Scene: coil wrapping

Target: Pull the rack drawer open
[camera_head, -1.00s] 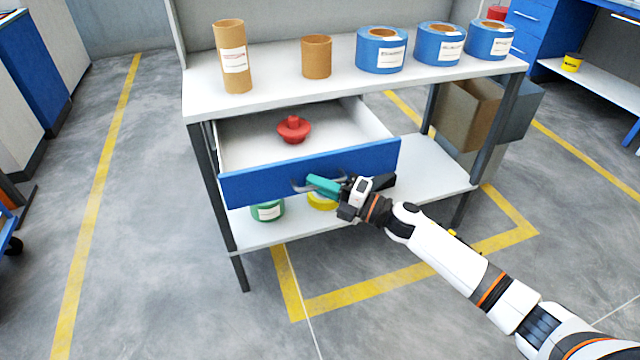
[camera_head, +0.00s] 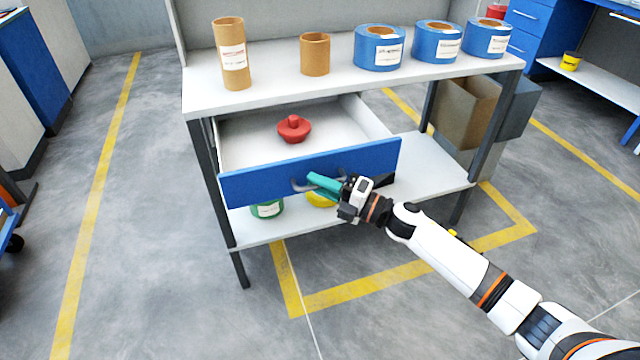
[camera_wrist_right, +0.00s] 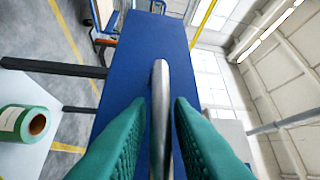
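The rack drawer (camera_head: 243,187) has a blue front and a pale inside, and it stands part-way out of the rack. A curved grey handle (camera_wrist_right: 160,95) on its front lies between the teal fingers of my right gripper (camera_wrist_right: 160,118). The fingers are close on both sides of the handle, and I take them as shut on it. In the head view my right gripper (camera_head: 327,184) is at the middle of the drawer front, its arm coming from the lower right. My left gripper is not in view.
A red knobbed object (camera_head: 294,129) sits in the drawer. Cardboard tubes (camera_head: 231,60) and several blue rolls (camera_head: 379,50) stand on the rack top (camera_head: 275,82). Green (camera_head: 267,209) and yellow rolls are on the lower shelf. The floor in front is clear.

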